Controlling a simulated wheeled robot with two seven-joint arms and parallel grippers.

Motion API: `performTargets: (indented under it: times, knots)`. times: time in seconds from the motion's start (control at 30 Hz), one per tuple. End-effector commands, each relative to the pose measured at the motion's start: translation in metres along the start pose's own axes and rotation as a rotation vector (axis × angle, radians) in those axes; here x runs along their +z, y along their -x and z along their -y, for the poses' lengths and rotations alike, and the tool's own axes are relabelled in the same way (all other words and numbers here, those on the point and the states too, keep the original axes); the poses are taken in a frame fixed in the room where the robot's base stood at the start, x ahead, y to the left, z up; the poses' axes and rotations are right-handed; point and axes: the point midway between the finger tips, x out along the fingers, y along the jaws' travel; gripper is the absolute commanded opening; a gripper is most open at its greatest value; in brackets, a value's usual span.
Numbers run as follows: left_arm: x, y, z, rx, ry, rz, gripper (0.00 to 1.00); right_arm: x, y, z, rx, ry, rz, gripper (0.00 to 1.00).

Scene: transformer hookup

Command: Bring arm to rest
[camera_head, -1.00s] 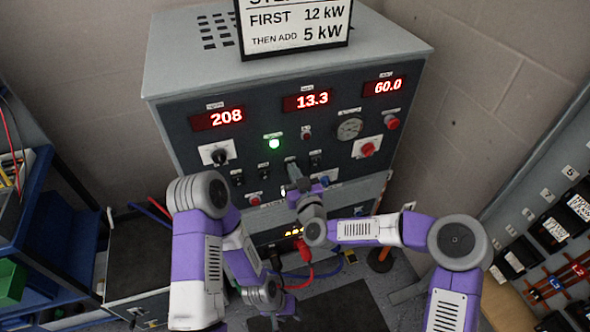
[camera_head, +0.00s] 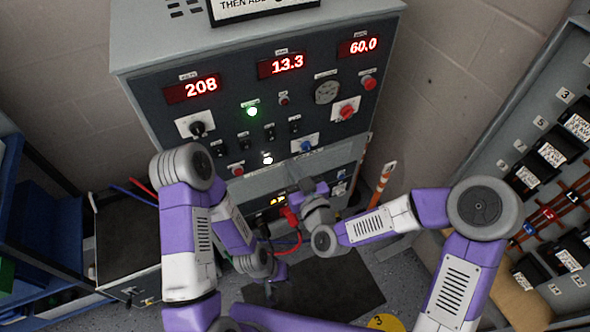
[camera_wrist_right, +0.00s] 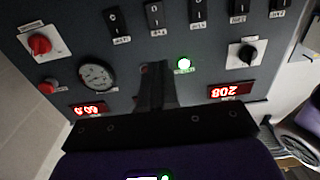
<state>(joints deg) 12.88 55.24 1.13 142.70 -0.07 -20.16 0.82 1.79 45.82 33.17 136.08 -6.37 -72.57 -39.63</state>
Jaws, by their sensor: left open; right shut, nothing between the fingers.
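My right arm (camera_head: 378,226) reaches in from the right. Its gripper (camera_head: 308,187) is in front of the lower part of the grey control cabinet (camera_head: 240,135). In the right wrist view the gripper (camera_wrist_right: 155,85) is shut and empty, its dark fingers in front of the panel, which appears upside down. My left arm (camera_head: 185,235) comes in from the left and bends down. Its gripper (camera_head: 279,276) is open, low over the dark floor mat (camera_head: 330,290), and holds nothing that I can see. Its fingertips are small and partly hidden by the wrist.
The panel has red displays reading 208, 13.3 and 60.0, a lit green lamp (camera_head: 252,111) and several knobs and switches. Red cable (camera_head: 291,243) hangs at the cabinet's lower front. A breaker rack (camera_head: 540,170) stands at right, blue shelving (camera_head: 45,235) at left.

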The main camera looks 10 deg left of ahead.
Motion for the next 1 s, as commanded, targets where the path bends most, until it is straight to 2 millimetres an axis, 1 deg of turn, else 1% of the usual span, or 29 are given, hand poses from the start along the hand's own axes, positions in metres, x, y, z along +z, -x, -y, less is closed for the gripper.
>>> performTargets:
  times: [0.1, 0.2, 0.7, 0.77, 0.83, 0.87, 0.97, 1.0]
  knots:
    - [0.000, 0.001, 0.000, 0.000, 0.000, 0.000, 0.43, -0.001, 0.009, 0.000, 0.000, 0.000, 0.001, 0.00]
    - [0.000, 0.001, 0.000, 0.000, 0.000, 0.000, 0.43, -0.001, 0.012, 0.000, 0.000, 0.000, 0.000, 0.00]
    - [0.000, 0.001, 0.000, 0.000, 0.000, 0.000, 0.43, -0.001, 0.012, 0.000, 0.000, 0.000, 0.001, 0.00]
    - [0.000, 0.001, 0.000, 0.000, 0.000, 0.000, 0.43, 0.002, 0.012, -0.001, -0.001, -0.005, 0.012, 0.00]
    - [0.000, 0.001, 0.000, 0.000, 0.000, 0.000, 0.43, 0.016, 0.014, -0.005, -0.001, -0.023, 0.054, 0.00]
    - [0.000, 0.001, 0.000, 0.000, 0.000, 0.000, 0.43, 0.026, 0.015, -0.007, -0.001, -0.038, 0.085, 0.00]
    - [0.000, 0.002, -0.001, 0.000, 0.000, 0.000, 0.43, 0.075, 0.028, -0.021, 0.003, -0.120, 0.246, 0.00]
    - [0.000, 0.002, -0.001, 0.000, 0.000, 0.000, 0.43, 0.101, 0.037, -0.027, 0.011, -0.168, 0.331, 0.00]
